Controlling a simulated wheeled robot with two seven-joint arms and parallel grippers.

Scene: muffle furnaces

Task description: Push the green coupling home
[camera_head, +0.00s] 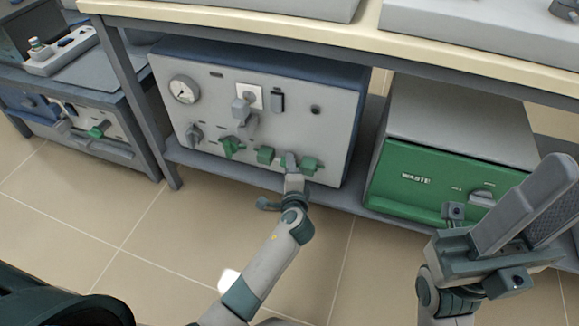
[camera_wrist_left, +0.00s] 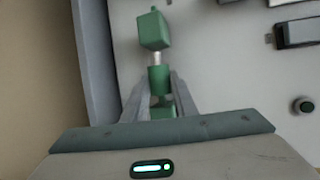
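The green coupling (camera_head: 309,165) is at the lower right of the grey furnace panel. In the left wrist view it shows as a green piece (camera_wrist_left: 158,79) between my fingers, with a short silver section between it and a green block (camera_wrist_left: 153,31). That block also shows in the head view (camera_head: 265,155). My left gripper (camera_head: 291,161) is at the coupling's left end, against the panel. Its fingers (camera_wrist_left: 160,95) flank the green piece closely on both sides and appear shut on it. Part of the coupling is hidden by the fingers. My right gripper (camera_head: 535,195) is raised in front at the right, its fingers seemingly empty.
The panel carries a gauge (camera_head: 184,90), a socket (camera_head: 249,96), a dark switch (camera_head: 277,101) and a green-handled valve (camera_head: 231,146). A green-fronted waste box (camera_head: 415,190) stands to the right. The bench top (camera_head: 330,38) overhangs. The tiled floor in front is clear.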

